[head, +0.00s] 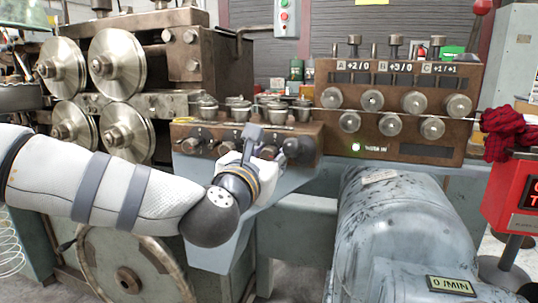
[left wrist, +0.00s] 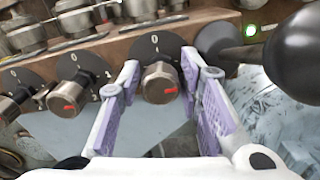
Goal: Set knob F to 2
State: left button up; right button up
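A row of dark-dialled knobs runs along the front of the brown panel (head: 212,137). In the left wrist view, one metal knob (left wrist: 159,84) with a red mark at the lower right of its face sits on a black dial with a 0 at the top. No letter is readable, so I cannot tell if it is knob F. My left gripper (left wrist: 160,68) is open, with one purple-padded finger on each side of this knob; a gap shows on both sides. In the head view my left gripper (head: 259,143) is at the panel and hides that knob. My right gripper is not in view.
Two similar knobs (left wrist: 69,97) stand to the left. A black ball handle (left wrist: 297,52) is close on the right. Bolt-like posts (head: 240,110) line the panel top. A grey motor housing (head: 400,225) lies to the right, below the roller block (head: 400,75).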

pick_arm(q)
jog(key=shift+c, duration=0.6)
grip_shut()
jog(key=shift+m, duration=0.3)
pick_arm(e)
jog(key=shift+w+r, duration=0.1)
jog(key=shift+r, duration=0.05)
pick_arm(q)
jog(key=m+p, duration=0.1)
jog(key=m, duration=0.2)
jog(key=shift+r+m+p, duration=0.15)
jog(key=shift+m+p, duration=0.15)
jog(key=shift+p, duration=0.1)
jog(key=m+p, duration=0.2)
jog(key=m, duration=0.3)
jog(key=shift+r, duration=0.1)
jog(key=m+p, duration=0.1)
jog(key=m, duration=0.4)
jog(key=shift+p, duration=0.35)
jog(key=shift+a+m+p, duration=0.1)
jog(key=shift+m+p, duration=0.4)
jog(key=shift+m, duration=1.2)
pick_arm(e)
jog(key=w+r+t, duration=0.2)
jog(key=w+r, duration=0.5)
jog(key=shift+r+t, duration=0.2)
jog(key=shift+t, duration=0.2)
pick_arm(q)
jog(key=shift+f, duration=0.2)
